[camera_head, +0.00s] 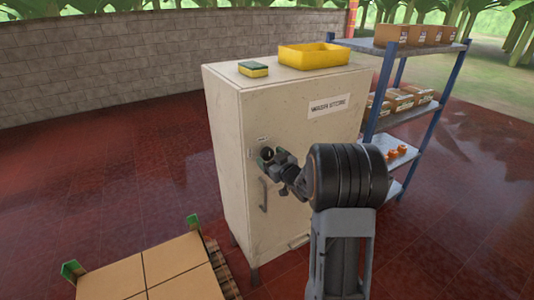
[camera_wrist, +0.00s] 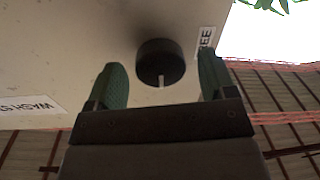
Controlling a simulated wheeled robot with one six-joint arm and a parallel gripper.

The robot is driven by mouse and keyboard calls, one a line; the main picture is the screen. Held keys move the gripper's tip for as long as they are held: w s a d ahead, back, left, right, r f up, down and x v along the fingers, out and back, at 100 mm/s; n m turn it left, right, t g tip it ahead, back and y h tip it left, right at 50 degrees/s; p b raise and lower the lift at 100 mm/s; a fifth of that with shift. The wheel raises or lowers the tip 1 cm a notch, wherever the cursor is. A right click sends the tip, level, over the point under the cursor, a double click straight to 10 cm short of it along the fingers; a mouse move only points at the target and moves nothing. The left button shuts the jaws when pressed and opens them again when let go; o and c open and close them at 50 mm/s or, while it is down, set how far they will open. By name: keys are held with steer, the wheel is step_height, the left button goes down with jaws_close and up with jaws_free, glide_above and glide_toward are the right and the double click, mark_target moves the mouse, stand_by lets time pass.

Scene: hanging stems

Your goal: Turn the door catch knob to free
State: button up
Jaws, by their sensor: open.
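The door catch knob (camera_wrist: 160,60) is a dark round knob on the front of the cream cabinet (camera_head: 235,120). In the wrist view its white mark points toward the bottom of the picture, not at the label ending in "EE" (camera_wrist: 206,38) on its right. My gripper (camera_wrist: 160,64) is open, with one green-padded finger on each side of the knob and a visible gap on both sides. In the head view my gripper (camera_head: 273,158) is at the cabinet door by the knob (camera_head: 266,152), which it partly hides.
A door handle (camera_head: 263,195) is below the knob. A yellow tray (camera_head: 313,54) and a sponge (camera_head: 253,69) sit on the cabinet top. A shelf rack (camera_head: 384,85) stands at the right. Cartons on a pallet (camera_head: 160,268) are at lower left. Red floor is clear at left.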

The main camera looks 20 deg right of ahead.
steer(key=shift+w+a, duration=0.15)
steer(key=shift+w, duration=0.95)
steer(key=c, duration=0.9)
